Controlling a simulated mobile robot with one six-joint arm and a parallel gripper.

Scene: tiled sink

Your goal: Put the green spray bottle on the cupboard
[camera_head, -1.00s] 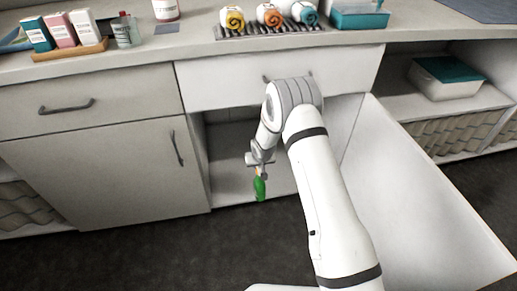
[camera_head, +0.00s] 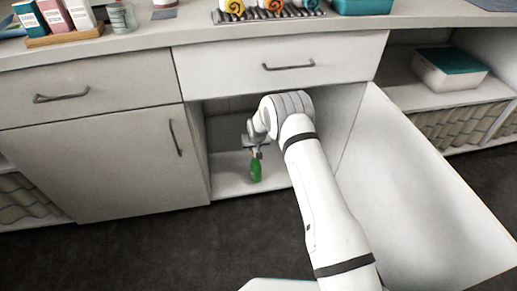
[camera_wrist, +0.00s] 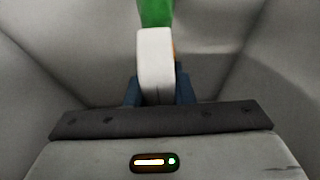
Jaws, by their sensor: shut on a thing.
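The green spray bottle (camera_head: 256,171) hangs below my gripper (camera_head: 255,151) in the head view, in front of the open cupboard's (camera_head: 224,181) floor. My gripper is shut on its upper part. In the wrist view the bottle's green body (camera_wrist: 155,12) shows at the top edge, with its white head nearer, between my gripper's dark fingers (camera_wrist: 157,88). The cupboard stands open below the drawer. I cannot tell whether the bottle touches the cupboard floor.
The open cupboard door (camera_head: 425,190) reaches out to the right of my arm. A closed drawer (camera_head: 280,68) is just above the opening. The countertop (camera_head: 150,35) holds small boxes, rolled towels and a teal tray. A lidded box (camera_head: 450,76) sits on the right shelf.

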